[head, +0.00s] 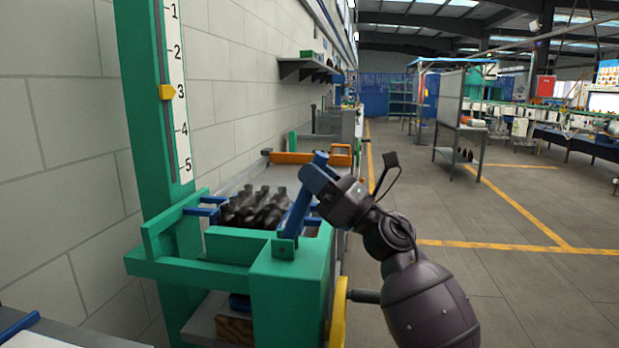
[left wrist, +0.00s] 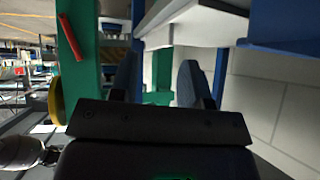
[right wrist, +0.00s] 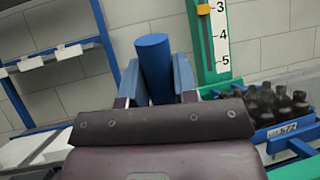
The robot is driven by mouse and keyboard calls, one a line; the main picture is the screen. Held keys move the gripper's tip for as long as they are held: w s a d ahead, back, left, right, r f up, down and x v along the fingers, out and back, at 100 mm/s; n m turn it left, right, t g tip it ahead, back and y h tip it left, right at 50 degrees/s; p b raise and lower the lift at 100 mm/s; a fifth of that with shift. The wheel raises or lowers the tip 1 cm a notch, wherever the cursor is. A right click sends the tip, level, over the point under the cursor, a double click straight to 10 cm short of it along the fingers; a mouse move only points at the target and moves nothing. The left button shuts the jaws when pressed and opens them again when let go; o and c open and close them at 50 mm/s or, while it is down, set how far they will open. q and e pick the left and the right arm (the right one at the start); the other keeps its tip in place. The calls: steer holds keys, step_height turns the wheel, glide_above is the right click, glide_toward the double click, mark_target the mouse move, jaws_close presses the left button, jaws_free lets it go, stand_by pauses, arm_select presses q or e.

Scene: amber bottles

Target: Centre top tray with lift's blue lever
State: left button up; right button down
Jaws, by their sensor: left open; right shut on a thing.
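The lift is a green frame (head: 155,130) standing by the wall. Its blue lever (head: 293,217) rises from the front right corner, tilted to the right at its top. My right gripper (head: 318,176) is shut on the lever's upper end. In the right wrist view the blue lever (right wrist: 154,62) stands between the fingers. The top tray holds several dark bottles (head: 255,208). Its blue labelled side (right wrist: 273,134) shows in the right wrist view. Blue bars (head: 201,211) reach towards the bottles from either side. My left gripper (left wrist: 158,85) is open with nothing between its fingers, out of the head view.
A white scale (head: 179,85) with a yellow pointer (head: 167,92) near 3 is on the green post. A yellow wheel (head: 339,312) is at the lift's right side. An orange-handled bench (head: 310,157) stands behind. The floor to the right is open.

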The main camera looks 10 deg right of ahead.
steer(key=shift+f, duration=0.1)
steer(key=c, duration=0.9)
jaws_free()
steer(key=v, duration=0.9)
steer(key=shift+d+f+b, duration=0.1)
steer(key=shift+f+b, duration=0.05)
steer(key=shift+b, duration=0.15)
steer(key=shift+s+d+f, duration=0.35)
steer(key=shift+s+d, duration=0.05)
steer(key=shift+d, duration=0.1)
